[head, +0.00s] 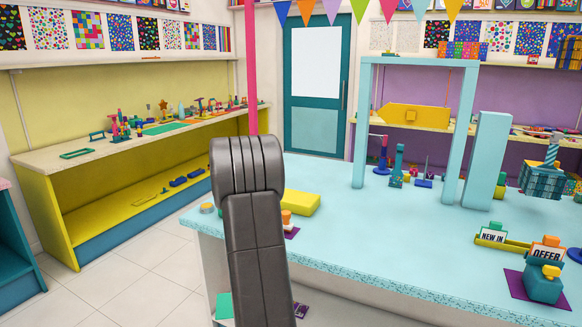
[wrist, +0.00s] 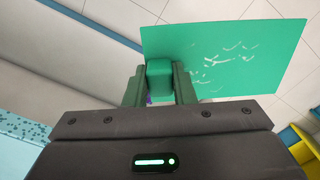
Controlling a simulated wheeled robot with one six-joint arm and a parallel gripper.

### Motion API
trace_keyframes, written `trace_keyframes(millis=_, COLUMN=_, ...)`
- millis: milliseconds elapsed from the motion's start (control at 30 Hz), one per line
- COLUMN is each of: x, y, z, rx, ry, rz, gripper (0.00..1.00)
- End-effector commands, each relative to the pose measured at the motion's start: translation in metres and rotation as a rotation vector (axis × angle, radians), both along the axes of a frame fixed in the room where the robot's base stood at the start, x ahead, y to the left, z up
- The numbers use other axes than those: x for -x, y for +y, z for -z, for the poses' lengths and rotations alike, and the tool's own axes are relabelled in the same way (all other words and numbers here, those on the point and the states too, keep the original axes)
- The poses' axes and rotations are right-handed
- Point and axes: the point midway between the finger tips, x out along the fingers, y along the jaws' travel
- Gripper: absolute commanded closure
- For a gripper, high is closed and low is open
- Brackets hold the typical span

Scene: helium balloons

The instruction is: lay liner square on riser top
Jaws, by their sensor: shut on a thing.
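My gripper (wrist: 159,88) is shut on the green grip block (wrist: 159,75) of a flat green liner square (wrist: 262,45) in the wrist view. The square has pale scattered marks and extends up and right from the jaws, over floor tiles. In the head view my dark arm hides the jaws; a green patch (head: 224,306) left of the arm, by the counter's near end, looks like part of the liner. A plain yellow block (head: 300,203) lies flat on the blue counter, just right of my arm; I cannot tell for sure whether it is the riser.
The blue counter (head: 400,240) carries a tall light-blue frame (head: 362,130), an upright slab (head: 487,160) and sign holders (head: 543,285) at the right. A small orange-and-white piece (head: 287,218) stands close to my arm. Floor (head: 130,280) is clear at left, before a yellow shelf unit (head: 60,225).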

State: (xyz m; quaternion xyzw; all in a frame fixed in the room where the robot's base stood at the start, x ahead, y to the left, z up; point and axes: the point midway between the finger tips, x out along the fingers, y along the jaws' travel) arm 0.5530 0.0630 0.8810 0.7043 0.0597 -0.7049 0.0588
Motion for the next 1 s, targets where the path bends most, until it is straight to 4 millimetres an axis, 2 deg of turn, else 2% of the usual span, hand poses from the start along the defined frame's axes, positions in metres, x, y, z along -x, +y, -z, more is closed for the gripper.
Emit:
trace_keyframes(millis=33, x=-0.007, y=-0.016, z=0.006, rx=0.0, ry=0.001, rz=0.043, gripper=1.0)
trace_keyframes(millis=100, x=-0.015, y=-0.033, z=0.012, rx=0.0, ry=0.0, rz=0.088, gripper=1.0)
trace_keyframes(millis=200, x=-0.021, y=-0.051, z=0.018, rx=0.0, ry=0.0, rz=0.134, gripper=1.0)
trace_keyframes(millis=300, x=-0.025, y=-0.06, z=0.021, rx=0.0, ry=-0.002, rz=0.159, gripper=1.0)
trace_keyframes(millis=733, x=-0.026, y=-0.063, z=0.021, rx=0.0, ry=-0.002, rz=0.168, gripper=1.0)
trace_keyframes(millis=1000, x=-0.026, y=-0.063, z=0.004, rx=0.0, ry=-0.002, rz=0.167, gripper=1.0)
